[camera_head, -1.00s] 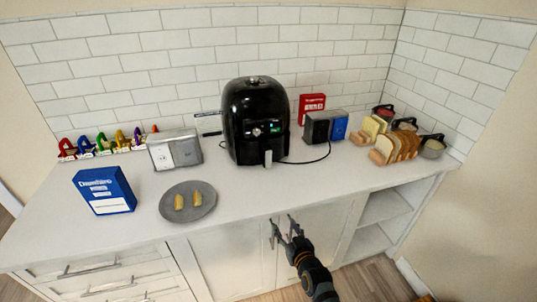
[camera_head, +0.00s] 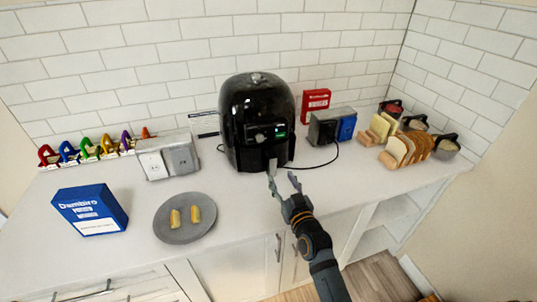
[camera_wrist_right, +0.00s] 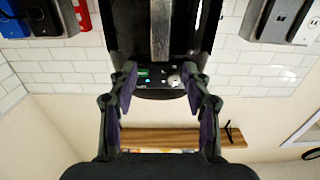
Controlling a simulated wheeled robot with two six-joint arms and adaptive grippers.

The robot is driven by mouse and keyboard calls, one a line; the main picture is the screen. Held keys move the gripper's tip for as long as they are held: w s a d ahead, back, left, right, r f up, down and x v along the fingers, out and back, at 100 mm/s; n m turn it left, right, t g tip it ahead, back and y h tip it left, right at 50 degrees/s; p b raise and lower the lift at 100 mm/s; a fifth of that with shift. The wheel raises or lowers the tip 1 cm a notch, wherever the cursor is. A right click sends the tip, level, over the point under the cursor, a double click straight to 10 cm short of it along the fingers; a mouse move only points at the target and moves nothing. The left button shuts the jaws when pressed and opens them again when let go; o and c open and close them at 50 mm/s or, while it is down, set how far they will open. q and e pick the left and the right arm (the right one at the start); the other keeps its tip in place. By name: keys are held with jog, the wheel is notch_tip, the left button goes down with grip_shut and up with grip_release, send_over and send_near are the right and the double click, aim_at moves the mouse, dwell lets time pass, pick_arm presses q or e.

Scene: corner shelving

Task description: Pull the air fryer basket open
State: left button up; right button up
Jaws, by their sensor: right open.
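The black air fryer (camera_head: 257,105) stands upright on the counter against the tiled wall. Its basket looks shut, with the light grey handle (camera_head: 272,166) low on its front. My right gripper (camera_head: 282,184) is open and empty just in front of the handle, with one finger close to it in the head view. In the right wrist view the handle (camera_wrist_right: 161,35) lies beyond the open fingers (camera_wrist_right: 160,85), centred between them. I cannot tell whether a finger touches it. My left gripper is out of view.
A grey plate (camera_head: 184,232) with two yellow pieces of food and a blue box (camera_head: 90,209) lie left on the white counter (camera_head: 235,205). A toaster (camera_head: 327,127) and sliced bread (camera_head: 405,150) stand right. A black cord runs beside the fryer.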

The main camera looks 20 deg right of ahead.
aim_at(273, 162)
jog(key=w+p, duration=0.1)
jog(key=w, duration=0.2)
jog(key=w+p, duration=0.1)
jog(key=w, duration=0.3)
jog(key=shift+w+a+r, duration=0.1)
jog(key=shift+r, duration=0.1)
jog(key=shift+w+f, duration=0.1)
jog(key=shift+w, duration=1.1)
jog(key=shift+c, duration=1)
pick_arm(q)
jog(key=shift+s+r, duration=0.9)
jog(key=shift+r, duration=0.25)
pick_arm(e)
grip_shut()
